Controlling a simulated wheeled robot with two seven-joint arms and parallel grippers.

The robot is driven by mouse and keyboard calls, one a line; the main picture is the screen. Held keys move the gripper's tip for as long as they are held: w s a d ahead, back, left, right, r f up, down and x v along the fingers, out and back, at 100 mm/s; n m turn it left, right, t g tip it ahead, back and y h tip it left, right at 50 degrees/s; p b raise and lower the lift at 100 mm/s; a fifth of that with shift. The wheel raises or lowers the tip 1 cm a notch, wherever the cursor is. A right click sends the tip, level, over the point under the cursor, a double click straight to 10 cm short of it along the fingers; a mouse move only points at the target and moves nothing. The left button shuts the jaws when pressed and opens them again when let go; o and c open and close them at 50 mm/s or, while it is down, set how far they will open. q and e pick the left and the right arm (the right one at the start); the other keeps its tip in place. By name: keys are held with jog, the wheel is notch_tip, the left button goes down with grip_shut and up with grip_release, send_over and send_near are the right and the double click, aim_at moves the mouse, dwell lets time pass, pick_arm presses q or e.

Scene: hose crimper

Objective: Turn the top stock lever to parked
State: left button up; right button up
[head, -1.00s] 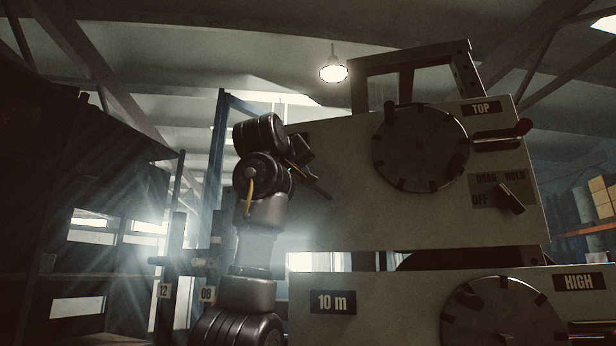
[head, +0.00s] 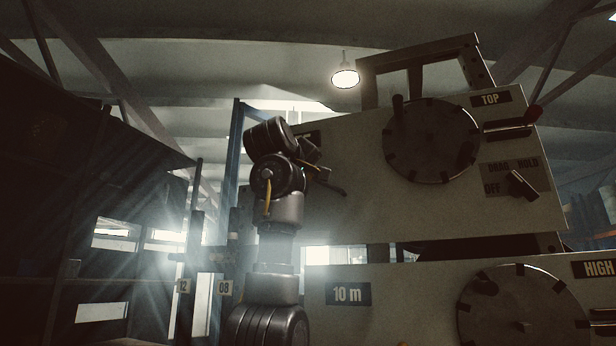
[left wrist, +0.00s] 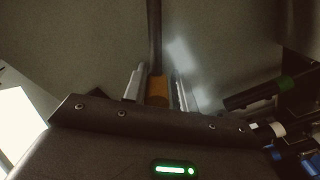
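The upper pale machine body carries a TOP label (head: 490,99) and a round dial (head: 432,140). In the left wrist view a dark lever rod (left wrist: 154,35) ends in an orange grip (left wrist: 157,90). The grip lies between the two pale fingers of my left gripper (left wrist: 157,84), with little or no gap; I cannot tell whether they press on it. A dark label there is partly hidden by my arm. My right gripper is out of view.
Below stands a lower body with a 10 m label (head: 348,293) and another dial (head: 522,308). A blue post (head: 233,145) and dark shelving stand left of my arm.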

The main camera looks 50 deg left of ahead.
pick_arm(q)
jog(key=shift+o, duration=1.2)
jog(key=shift+r, duration=0.1)
jog(key=b+v, duration=0.5)
jog(key=v, duration=0.5)
jog(key=shift+s+d, duration=0.15)
jog(key=shift+s, duration=0.2)
